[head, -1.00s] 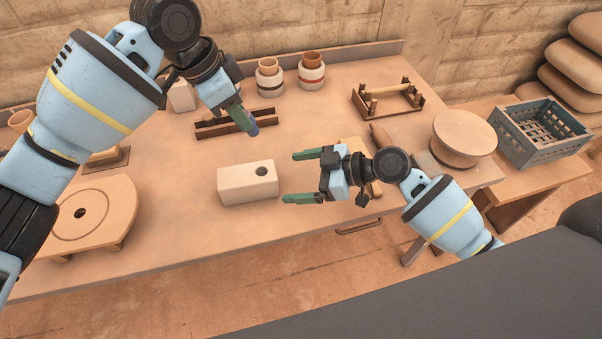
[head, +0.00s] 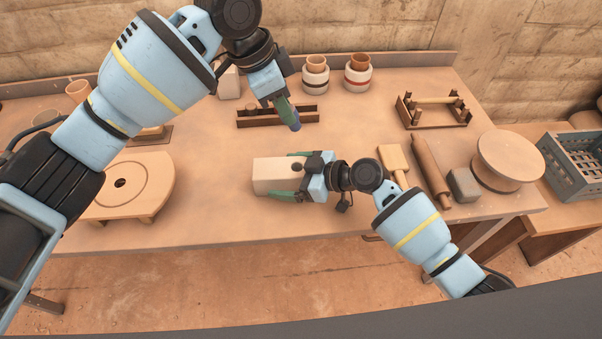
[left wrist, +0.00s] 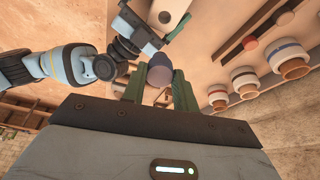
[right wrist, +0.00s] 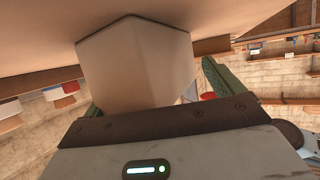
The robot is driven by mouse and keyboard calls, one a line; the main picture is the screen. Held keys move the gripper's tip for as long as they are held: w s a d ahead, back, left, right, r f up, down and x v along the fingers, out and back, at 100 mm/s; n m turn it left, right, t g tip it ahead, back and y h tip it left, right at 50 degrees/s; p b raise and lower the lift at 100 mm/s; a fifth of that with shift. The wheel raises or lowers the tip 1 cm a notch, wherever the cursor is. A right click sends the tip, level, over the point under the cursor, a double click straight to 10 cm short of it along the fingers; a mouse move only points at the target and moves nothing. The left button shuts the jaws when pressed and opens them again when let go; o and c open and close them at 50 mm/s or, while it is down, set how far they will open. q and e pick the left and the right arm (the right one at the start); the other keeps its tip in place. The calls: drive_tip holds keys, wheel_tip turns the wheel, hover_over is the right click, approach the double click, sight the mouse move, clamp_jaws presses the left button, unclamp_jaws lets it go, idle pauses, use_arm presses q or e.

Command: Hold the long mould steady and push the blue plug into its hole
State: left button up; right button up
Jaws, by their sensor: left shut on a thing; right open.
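The long mould (head: 266,175) is a cream block on the table, with a round hole in its top near its right end. My right gripper (head: 283,175) is open, with a green finger along each long side of the mould. The mould also fills the middle of the right wrist view (right wrist: 135,65), between the fingers; I cannot tell whether they touch it. My left gripper (head: 291,116) is shut on the blue plug (head: 296,123), above and behind the mould. The plug also shows between the fingers in the left wrist view (left wrist: 159,68).
A round slotted board (head: 130,185) is at left. A paddle (head: 392,160), a rolling pin (head: 430,170) and a grey block (head: 462,184) lie right of my right gripper.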

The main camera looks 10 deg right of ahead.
drive_tip(key=shift+a+f, duration=0.1)
drive_tip(key=shift+a, duration=0.05)
drive_tip(key=c, duration=1.6)
use_arm(q)
drive_tip(key=f+n, duration=0.1)
drive_tip(key=f+n+y, duration=0.1)
drive_tip(key=d+n+y, duration=0.1)
drive_tip(key=shift+s+f, duration=0.3)
drive_tip(key=shift+f, duration=0.1)
wheel_tip(320, 180, down, 2)
drive_tip(key=n+y, duration=0.1)
drive_tip(key=n, duration=0.1)
drive_tip(key=n+y, duration=0.1)
drive_tip(key=n, duration=0.1)
drive_tip(key=shift+s+a+g, duration=0.1)
drive_tip(key=shift+g, duration=0.2)
